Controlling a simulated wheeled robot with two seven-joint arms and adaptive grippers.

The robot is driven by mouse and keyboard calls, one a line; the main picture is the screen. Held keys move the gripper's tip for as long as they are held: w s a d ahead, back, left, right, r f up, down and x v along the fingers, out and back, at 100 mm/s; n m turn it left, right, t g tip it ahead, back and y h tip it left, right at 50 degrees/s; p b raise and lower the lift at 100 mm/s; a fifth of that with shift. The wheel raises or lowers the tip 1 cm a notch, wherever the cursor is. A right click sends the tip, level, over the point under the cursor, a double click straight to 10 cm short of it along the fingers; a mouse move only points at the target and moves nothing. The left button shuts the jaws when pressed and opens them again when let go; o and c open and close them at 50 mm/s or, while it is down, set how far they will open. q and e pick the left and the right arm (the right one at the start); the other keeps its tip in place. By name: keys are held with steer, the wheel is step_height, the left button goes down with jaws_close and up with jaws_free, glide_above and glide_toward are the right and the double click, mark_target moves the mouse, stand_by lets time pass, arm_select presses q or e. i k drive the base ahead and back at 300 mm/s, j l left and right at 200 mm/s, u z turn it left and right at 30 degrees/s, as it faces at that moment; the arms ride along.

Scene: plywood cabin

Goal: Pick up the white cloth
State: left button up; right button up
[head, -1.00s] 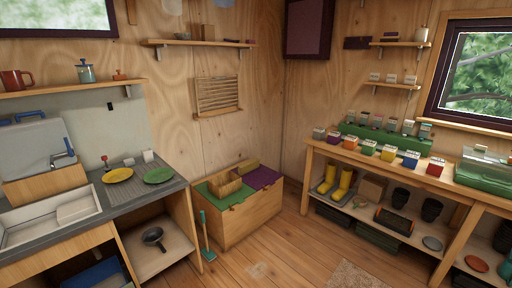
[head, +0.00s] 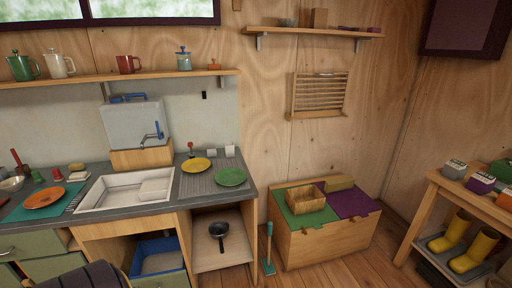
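No thing in view is clearly a white cloth. A pale, flat, block-like piece (head: 155,189) lies in the right part of the white sink (head: 103,196); I cannot tell whether it is a folded cloth. Two small white objects stand at the back of the counter, one (head: 211,152) by the yellow plate (head: 196,165) and one (head: 230,151) behind the green plate (head: 231,177); their kind is unclear. Neither of my grippers is in view.
The grey counter (head: 222,196) also holds a water container with a tap (head: 135,125) and an orange plate (head: 44,196). A wooden chest (head: 325,243) stands right of it, with a teal-handled tool (head: 269,250) between. A dark striped shape (head: 90,282) shows at bottom left.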

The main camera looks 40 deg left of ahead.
mark_target(210, 153)
steer(key=i+l+u, duration=0.1)
steer(key=i+u, duration=0.15)
steer(key=i, duration=0.25)
steer(key=i+l+u, duration=0.25)
steer(key=i, duration=0.25)
steer(key=i+l+u, duration=0.25)
steer(key=i, duration=0.25)
